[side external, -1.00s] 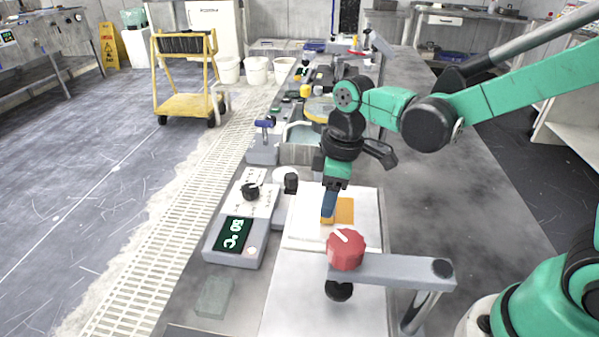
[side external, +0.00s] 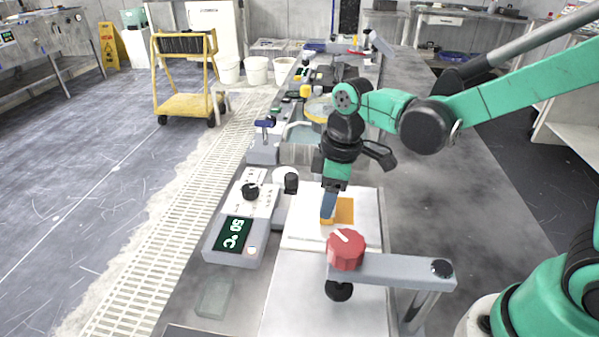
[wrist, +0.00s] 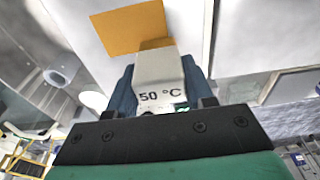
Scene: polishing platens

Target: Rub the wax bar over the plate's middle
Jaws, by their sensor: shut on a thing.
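My gripper (side external: 328,212) points down over the white plate (side external: 300,231). In the wrist view its two blue fingers (wrist: 157,88) are shut on the wax bar (wrist: 159,72), a pale block marked "50 °C". The fingers hide part of the bar in the side view.
A grey heater unit (side external: 236,236) reading 50 °C stands left of the plate. A red knob (side external: 346,250) on a grey arm stands in front. A pale green block (side external: 214,297) lies at front left. The bench right of the plate is clear.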

